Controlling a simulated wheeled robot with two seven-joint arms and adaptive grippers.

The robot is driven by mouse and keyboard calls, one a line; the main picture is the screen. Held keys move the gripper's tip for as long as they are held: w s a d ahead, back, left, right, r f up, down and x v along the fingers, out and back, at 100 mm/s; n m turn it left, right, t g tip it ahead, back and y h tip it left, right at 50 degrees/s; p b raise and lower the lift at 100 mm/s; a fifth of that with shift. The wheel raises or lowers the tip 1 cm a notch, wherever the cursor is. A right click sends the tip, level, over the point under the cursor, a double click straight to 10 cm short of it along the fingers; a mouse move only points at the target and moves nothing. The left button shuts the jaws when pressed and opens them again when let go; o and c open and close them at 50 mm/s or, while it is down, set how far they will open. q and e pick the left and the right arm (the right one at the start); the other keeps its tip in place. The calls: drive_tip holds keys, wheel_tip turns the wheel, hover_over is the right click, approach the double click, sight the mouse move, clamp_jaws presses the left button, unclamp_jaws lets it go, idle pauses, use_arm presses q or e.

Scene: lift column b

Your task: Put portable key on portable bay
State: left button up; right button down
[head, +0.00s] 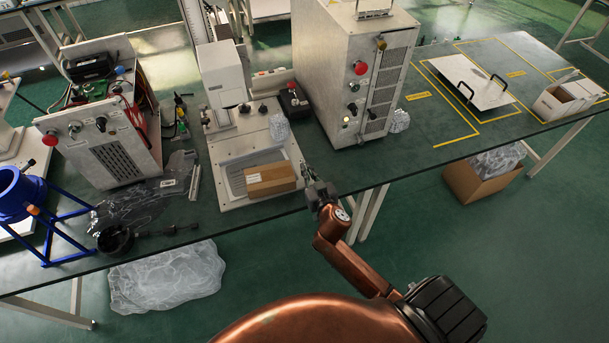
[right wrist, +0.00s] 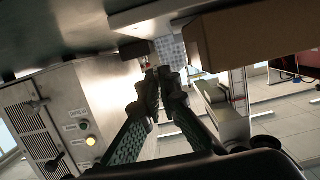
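I cannot tell for sure which thing is the portable key or the portable bay. A small black box with a red button (head: 293,100) stands between the white instrument and the tall cabinet. My right gripper (head: 317,190) is at the bench's front edge, just right of a brown carton (head: 270,180) on a white tray base. In the right wrist view the fingers of the right gripper (right wrist: 160,80) come together at their tips, with no held object clearly visible. The carton (right wrist: 260,40) hangs in at the upper right there. My left gripper is out of view.
A tall grey cabinet (head: 350,70) stands behind my right gripper. A white plate with black handles (head: 472,82) lies among yellow floor-style markings at the bench's right. Clear bench shows between them (head: 430,125). A blue stand (head: 25,200) and clutter fill the left.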

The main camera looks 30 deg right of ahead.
drive_tip(key=f, duration=0.2)
drive_tip(key=f+b, duration=0.1)
drive_tip(key=shift+w+d+f, duration=0.1)
drive_tip(key=shift+w+f, duration=0.25)
drive_tip(key=shift+w, duration=0.05)
drive_tip(key=shift+f+b, duration=0.25)
drive_tip(key=shift+b, duration=0.1)
drive_tip(key=shift+r, duration=0.1)
drive_tip(key=c, duration=2.6)
unclamp_jaws()
drive_tip(key=shift+f, duration=0.2)
drive_tip(key=shift+c, duration=0.2)
drive_tip(key=shift+o, duration=1.1)
drive_tip(key=shift+r, duration=0.15)
